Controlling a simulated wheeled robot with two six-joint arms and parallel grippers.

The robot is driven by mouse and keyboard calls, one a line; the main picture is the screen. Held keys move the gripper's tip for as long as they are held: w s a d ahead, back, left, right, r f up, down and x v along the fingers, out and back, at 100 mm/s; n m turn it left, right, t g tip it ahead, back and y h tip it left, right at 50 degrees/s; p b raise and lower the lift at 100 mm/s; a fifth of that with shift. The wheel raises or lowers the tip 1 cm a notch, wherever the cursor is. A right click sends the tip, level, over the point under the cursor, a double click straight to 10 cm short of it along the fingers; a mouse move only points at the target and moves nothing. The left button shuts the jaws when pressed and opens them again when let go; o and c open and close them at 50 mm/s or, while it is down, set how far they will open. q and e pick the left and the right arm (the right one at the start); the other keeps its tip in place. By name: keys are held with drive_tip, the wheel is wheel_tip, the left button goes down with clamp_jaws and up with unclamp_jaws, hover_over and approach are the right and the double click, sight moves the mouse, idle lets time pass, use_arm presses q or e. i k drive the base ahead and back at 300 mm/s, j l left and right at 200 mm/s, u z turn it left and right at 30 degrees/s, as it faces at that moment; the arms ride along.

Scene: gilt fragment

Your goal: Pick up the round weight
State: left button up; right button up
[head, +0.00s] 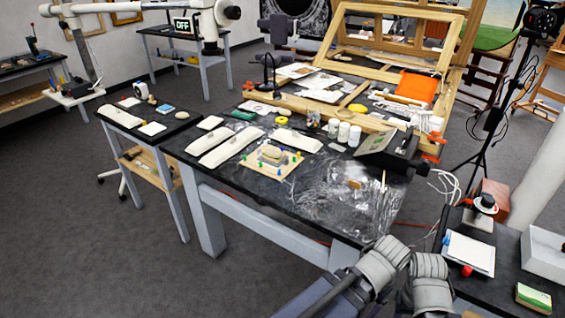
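I cannot make out for certain which thing is the round weight. A small round dark-and-white object (485,203) stands on the right-hand dark table, behind a clipboard. Another small round white object with a dark centre (141,91) stands on the small side table at left. A rounded beige piece (271,154) lies on a pale board with coloured pegs (262,166) on the main table. Grey padded parts of my arms show at the bottom, right of the middle, in front of the main table. Neither gripper's fingers can be seen.
A clipboard (470,252) and white tray (545,252) occupy the right-hand table. Grey floor is open at left.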

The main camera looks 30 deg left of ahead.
sight(273, 152)
drive_tip(key=j, duration=0.55)
drive_tip(key=j+u, duration=0.15)
drive_tip(key=j, duration=0.35)
drive_tip(key=i+j, duration=0.1)
drive_tip(key=j, duration=0.4)
drive_tip(key=i+j+u, duration=0.1)
drive_tip(key=j, duration=0.45)
drive_tip(key=j+u, duration=0.1)
drive_tip(key=j, duration=0.4)
drive_tip(key=i+j, duration=0.15)
drive_tip(key=j, duration=0.35)
drive_tip(key=i+j+u, duration=0.1)
drive_tip(key=j, duration=0.45)
drive_tip(key=i+l, duration=0.15)
drive_tip(key=l, duration=0.15)
drive_tip(key=i+l, duration=0.1)
drive_tip(key=l, duration=0.25)
